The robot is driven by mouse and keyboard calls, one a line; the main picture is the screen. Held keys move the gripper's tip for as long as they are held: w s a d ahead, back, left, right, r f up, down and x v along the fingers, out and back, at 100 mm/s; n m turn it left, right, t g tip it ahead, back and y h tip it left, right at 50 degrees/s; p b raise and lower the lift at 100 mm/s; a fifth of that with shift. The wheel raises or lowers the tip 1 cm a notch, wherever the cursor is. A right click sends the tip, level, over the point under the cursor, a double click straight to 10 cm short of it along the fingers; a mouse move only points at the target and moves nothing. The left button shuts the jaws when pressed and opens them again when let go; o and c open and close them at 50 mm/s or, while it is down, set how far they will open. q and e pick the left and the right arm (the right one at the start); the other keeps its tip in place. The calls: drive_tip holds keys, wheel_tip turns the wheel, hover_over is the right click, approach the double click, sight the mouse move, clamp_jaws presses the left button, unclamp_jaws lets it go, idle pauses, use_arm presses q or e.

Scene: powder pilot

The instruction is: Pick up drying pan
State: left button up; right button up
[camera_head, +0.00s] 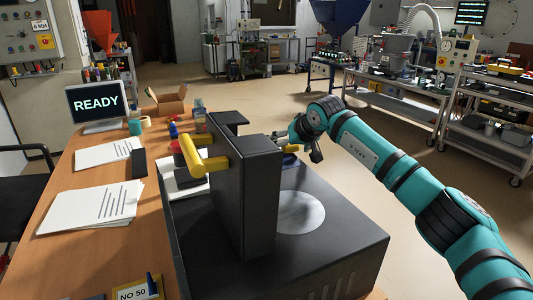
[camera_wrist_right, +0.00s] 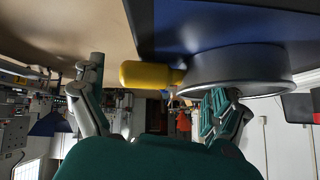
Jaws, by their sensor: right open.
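The drying pan (camera_wrist_right: 240,68), a round grey metal pan with a yellow handle (camera_wrist_right: 150,75), shows in the right wrist view, where the scene appears upside down. My right gripper (camera_wrist_right: 155,105) is open. The handle lies in the gap between its fingers, and one fingertip overlaps the pan's rim in the picture; I cannot tell whether they touch. In the head view my right gripper (camera_head: 295,147) is just behind the tall dark machine block. A small bit of yellow shows beside it, while the machine hides most of the pan. My left gripper is not in view.
The dark machine (camera_head: 245,190) has a yellow bar handle (camera_head: 203,160) and a round metal plate (camera_head: 300,212) on its base. Papers (camera_head: 90,207), a READY monitor (camera_head: 97,104) and a cardboard box (camera_head: 170,102) are on the wooden desk. Open floor lies beyond.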

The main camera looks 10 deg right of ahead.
drive_tip(key=shift+s, duration=0.1)
drive_tip(key=c, duration=1.7)
drive_tip(key=shift+r, duration=0.25)
wheel_tip(320, 180, up, 9)
drive_tip(key=shift+f+p, duration=0.1)
drive_tip(key=shift+p, duration=0.55)
drive_tip(key=shift+c, duration=0.5)
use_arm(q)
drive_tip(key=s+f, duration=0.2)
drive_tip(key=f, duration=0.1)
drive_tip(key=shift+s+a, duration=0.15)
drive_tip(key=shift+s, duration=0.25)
use_arm(e)
drive_tip(key=shift+r, duration=0.4)
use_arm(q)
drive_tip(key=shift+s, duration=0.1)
